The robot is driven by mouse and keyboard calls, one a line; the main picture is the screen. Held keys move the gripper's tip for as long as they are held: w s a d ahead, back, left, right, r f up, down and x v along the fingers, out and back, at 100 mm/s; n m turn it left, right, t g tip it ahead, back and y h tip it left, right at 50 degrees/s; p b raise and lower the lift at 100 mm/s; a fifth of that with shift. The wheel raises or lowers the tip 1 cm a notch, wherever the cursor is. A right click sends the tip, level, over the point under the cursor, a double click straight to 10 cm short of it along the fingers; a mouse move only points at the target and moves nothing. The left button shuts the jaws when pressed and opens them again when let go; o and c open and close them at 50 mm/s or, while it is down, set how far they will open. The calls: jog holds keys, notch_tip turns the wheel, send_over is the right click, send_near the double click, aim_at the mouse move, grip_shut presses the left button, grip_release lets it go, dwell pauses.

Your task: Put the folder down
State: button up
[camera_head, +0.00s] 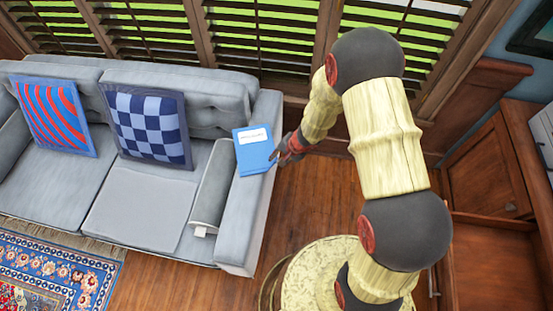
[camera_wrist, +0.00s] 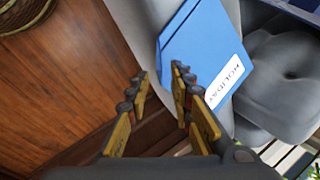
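A blue folder (camera_head: 252,158) with a white label lies on the right armrest (camera_head: 246,215) of the grey sofa. In the wrist view the folder (camera_wrist: 200,50) is at the upper middle, and its label reads "HOLIDAY". My gripper (camera_head: 278,154) is just to the right of the folder, by its right edge. In the wrist view my gripper's fingers (camera_wrist: 160,88) stand apart with nothing seen between them. The right finger overlaps the folder's lower corner in the picture; I cannot tell whether it touches.
The sofa holds a red-and-blue cushion (camera_head: 55,115) and a checked cushion (camera_head: 147,125). Shuttered windows (camera_head: 265,35) are behind it. A wooden cabinet (camera_head: 490,180) is at the right. Wooden floor (camera_head: 310,195) is open beside the armrest.

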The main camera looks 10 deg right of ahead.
jog(key=s+r+n+t+y+p, duration=0.1)
jog(key=s+r+n, duration=0.2)
jog(key=r, duration=1.3)
jog(key=s+r+n+p, duration=0.2)
jog(key=s+r, duration=0.1)
jog(key=r, duration=1.4)
jog(key=s+d+r+n+h, duration=0.1)
jog(key=s+d+r, duration=0.3)
jog(key=s, duration=0.5)
jog(key=s+d+r+n+t+h, duration=0.1)
jog(key=s+d+r+n+h, duration=0.1)
jog(key=s+r, duration=0.6)
jog(key=shift+s+d+r+n+h, duration=0.35)
jog(key=shift+d+r+h, duration=0.2)
jog(key=shift+d+h, duration=0.45)
jog(key=shift+d, duration=0.15)
jog(key=c, duration=0.4)
